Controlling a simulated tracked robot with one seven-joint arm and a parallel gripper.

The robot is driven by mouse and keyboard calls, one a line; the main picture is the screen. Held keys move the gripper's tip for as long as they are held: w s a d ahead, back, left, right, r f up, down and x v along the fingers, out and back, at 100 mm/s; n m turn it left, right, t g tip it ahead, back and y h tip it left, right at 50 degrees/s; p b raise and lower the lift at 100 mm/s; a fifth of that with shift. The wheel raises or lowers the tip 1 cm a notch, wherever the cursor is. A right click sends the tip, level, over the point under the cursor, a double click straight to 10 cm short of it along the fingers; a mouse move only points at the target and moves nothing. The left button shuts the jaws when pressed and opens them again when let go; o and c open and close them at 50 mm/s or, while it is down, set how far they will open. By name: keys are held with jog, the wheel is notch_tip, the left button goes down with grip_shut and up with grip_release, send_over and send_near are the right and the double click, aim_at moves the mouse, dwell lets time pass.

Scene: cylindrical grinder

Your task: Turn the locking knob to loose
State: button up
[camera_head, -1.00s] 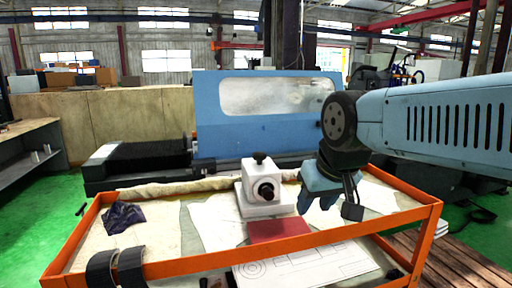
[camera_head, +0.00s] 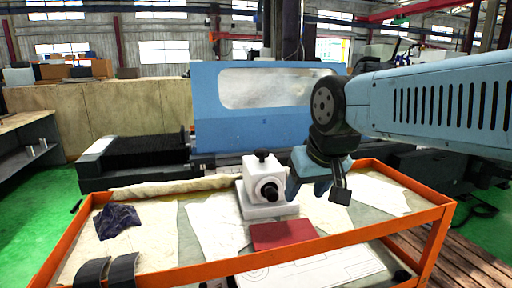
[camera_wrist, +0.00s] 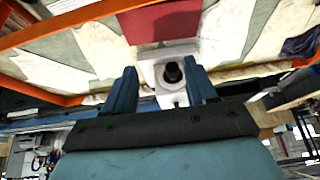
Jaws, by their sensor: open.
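A white unit (camera_head: 257,207) stands on the orange-framed cart, with a small black knob (camera_head: 262,154) on top and a round black knob (camera_head: 268,191) on its front face. My gripper (camera_head: 303,188) points down just right of the unit, with its blue fingers close to it. In the wrist view my gripper (camera_wrist: 164,84) is open, with the white unit (camera_wrist: 152,70) seen between and beyond its fingers. A black round part (camera_wrist: 173,73) of the unit shows there; I cannot tell which knob it is. Nothing is held.
The orange cart rim (camera_head: 190,273) runs around the worktop. A red pad (camera_head: 282,235) lies in front of the unit, and a dark cloth (camera_head: 117,221) lies at the left. The blue machine (camera_head: 240,135) stands behind. The air left of the unit is clear.

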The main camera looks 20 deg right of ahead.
jog(key=shift+o, duration=1.4)
jog(key=w+r+m+g, duration=0.1)
jog(key=w+r+m, duration=0.4)
jog(key=m, duration=0.1)
jog(key=shift+w, duration=0.3)
notch_tip(320, 180, up, 7)
jog(key=m+g, duration=0.5)
jog(key=m, duration=1.9)
send_over(262, 150)
notch_tip(262, 150, down, 13)
jog(key=shift+r, duration=0.1)
